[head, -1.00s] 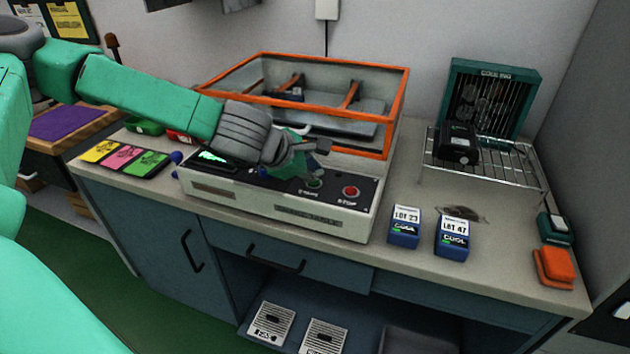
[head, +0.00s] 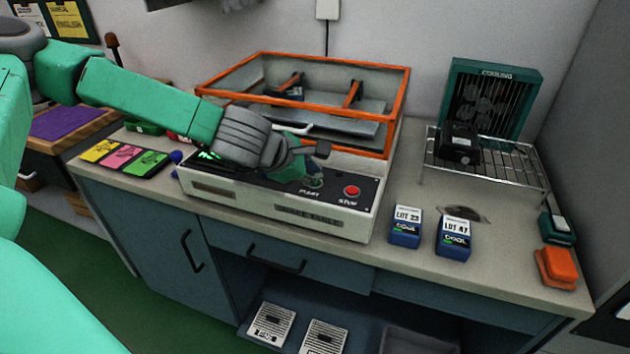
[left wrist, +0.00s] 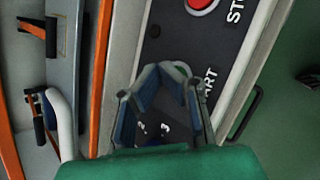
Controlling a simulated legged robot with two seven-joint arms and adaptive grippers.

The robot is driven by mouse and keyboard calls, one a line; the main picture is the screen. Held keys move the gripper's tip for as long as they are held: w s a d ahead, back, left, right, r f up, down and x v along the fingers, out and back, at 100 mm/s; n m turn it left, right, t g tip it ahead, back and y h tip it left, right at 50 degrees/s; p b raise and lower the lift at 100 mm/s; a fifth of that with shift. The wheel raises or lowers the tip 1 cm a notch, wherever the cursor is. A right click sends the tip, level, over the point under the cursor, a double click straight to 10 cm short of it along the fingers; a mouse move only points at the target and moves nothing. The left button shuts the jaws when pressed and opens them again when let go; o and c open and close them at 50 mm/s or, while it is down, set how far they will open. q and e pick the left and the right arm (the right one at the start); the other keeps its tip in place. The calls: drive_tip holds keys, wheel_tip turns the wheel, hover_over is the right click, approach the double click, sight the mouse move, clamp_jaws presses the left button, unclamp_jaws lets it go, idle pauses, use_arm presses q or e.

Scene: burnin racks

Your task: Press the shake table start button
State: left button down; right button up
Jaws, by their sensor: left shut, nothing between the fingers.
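The shake table (head: 320,222) is a pale box with an orange-edged clear guard, standing on the bench. Its black front panel carries the green START button (head: 313,182) and the red STOP button (head: 352,191). My left gripper (head: 322,150) is shut and empty, low over the panel at the START button. I cannot tell whether it touches the button. The STOP button (left wrist: 200,4) shows at the top. My right gripper is out of view.
Two blue lot boxes (head: 405,228) (head: 453,238) stand right of the shake table. A wire rack (head: 500,178) with a black unit and a cooling fan (head: 492,95) is behind them. Coloured cards (head: 124,158) lie left. An orange item (head: 556,268) sits at the right edge.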

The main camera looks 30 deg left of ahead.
use_arm(q)
drive_tip(key=shift+f, duration=0.35)
drive_tip(key=shift+r, duration=0.15)
idle(0.3)
drive_tip(key=shift+r+p, duration=0.75)
wheel_tip(320, 180, up, 5)
drive_tip(key=p, duration=0.5)
idle(0.7)
